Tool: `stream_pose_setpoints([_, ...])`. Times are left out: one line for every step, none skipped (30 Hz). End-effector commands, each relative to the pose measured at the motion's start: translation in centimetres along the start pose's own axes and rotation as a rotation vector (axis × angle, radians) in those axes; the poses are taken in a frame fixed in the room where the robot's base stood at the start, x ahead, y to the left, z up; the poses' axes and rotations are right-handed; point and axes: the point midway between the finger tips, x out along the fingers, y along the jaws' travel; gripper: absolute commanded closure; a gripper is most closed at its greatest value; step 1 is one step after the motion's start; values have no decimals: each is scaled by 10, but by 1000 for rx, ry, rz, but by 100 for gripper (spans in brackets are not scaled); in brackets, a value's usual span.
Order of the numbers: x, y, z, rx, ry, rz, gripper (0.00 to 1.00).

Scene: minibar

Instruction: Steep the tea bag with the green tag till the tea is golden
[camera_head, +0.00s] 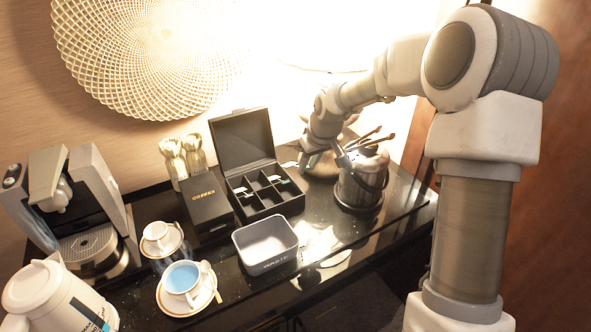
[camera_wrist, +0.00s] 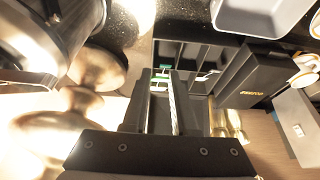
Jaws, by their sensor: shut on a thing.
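My gripper (camera_head: 304,162) is at the right side of the open black tea box (camera_head: 283,208), above the counter. In the wrist view my gripper (camera_wrist: 163,80) is shut on a small tea bag with a green tag (camera_wrist: 164,70), mostly hidden between the fingertips. The tea box also shows in the wrist view (camera_wrist: 228,59), with a pale tag in one compartment. A white cup (camera_head: 203,273) of bluish liquid stands on a gold-rimmed saucer (camera_head: 171,306) at the front left. No golden colour shows in it.
A grey waste bin (camera_head: 266,262) stands between the cup and the ice bucket (camera_head: 357,188), which holds tongs. A smaller cup (camera_head: 155,232), a black box (camera_head: 207,203), glasses (camera_head: 182,157), a coffee machine (camera_head: 85,215) and a white kettle (camera_head: 55,300) fill the left.

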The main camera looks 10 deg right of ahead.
Motion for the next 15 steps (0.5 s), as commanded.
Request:
stream_pose_setpoints([-5, 2, 0, 1, 0, 0, 100])
stream_pose_setpoints([-7, 2, -1, 1, 0, 0, 100])
stream_pose_setpoints([-11, 2, -2, 1, 1, 0, 100])
stream_pose_setpoints([-14, 2, -3, 0, 1, 0, 100])
stream_pose_setpoints([-17, 2, -4, 0, 1, 1, 100])
stream_pose_setpoints([-21, 2, -6, -1, 1, 1, 100])
stream_pose_setpoints([-24, 2, -7, -1, 2, 1, 100])
stream_pose_setpoints([-27, 2, -8, -1, 2, 1, 100])
stream_pose_setpoints([-30, 2, -10, -1, 2, 1, 100])
stream_pose_setpoints([-33, 2, -11, -1, 2, 1, 100])
stream_pose_setpoints([-36, 2, -12, -1, 2, 1, 100])
stream_pose_setpoints([-40, 2, -14, -1, 1, 1, 100])
stream_pose_setpoints([-42, 2, -15, -1, 1, 1, 100])
stream_pose_setpoints([-45, 2, -16, 0, 1, 1, 100])
stream_pose_setpoints([-49, 2, -18, 0, 1, 1, 100])
